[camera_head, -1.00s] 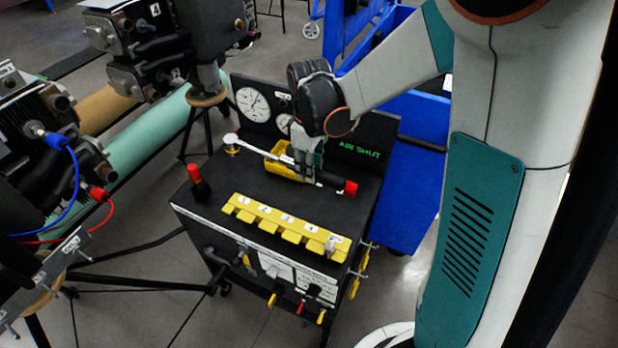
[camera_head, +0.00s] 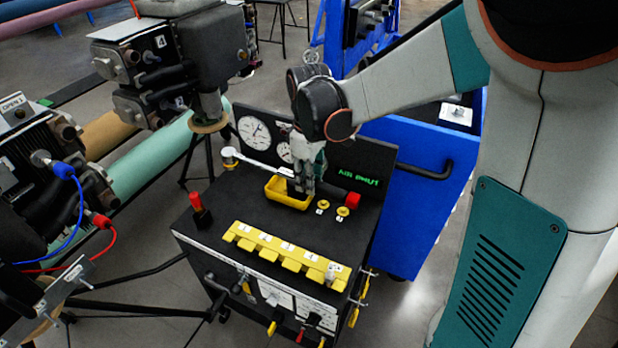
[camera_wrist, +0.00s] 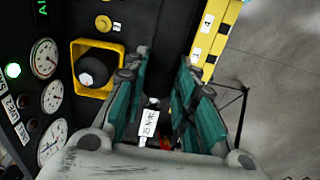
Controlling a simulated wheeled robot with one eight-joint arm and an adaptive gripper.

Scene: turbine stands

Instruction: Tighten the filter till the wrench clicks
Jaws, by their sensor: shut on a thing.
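My gripper (camera_head: 305,186) points down over the cart top (camera_head: 225,195) and is shut on the torque wrench, just behind the yellow tray's near right corner. The wrench's pale ring head (camera_head: 229,153) is at the left and its red handle end (camera_head: 353,199) at the right. In the wrist view, the wrench's white label (camera_wrist: 150,122) shows between the fingers (camera_wrist: 160,90).
A yellow numbered block (camera_head: 275,242) lines the cart's front. A red-topped post (camera_head: 196,202) stands at left, two yellow knobs (camera_head: 323,204) at right. A gauge panel (camera_head: 280,130) rises behind. Turbine stands (camera_head: 130,50) are left; a blue cabinet (camera_head: 425,190) is right.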

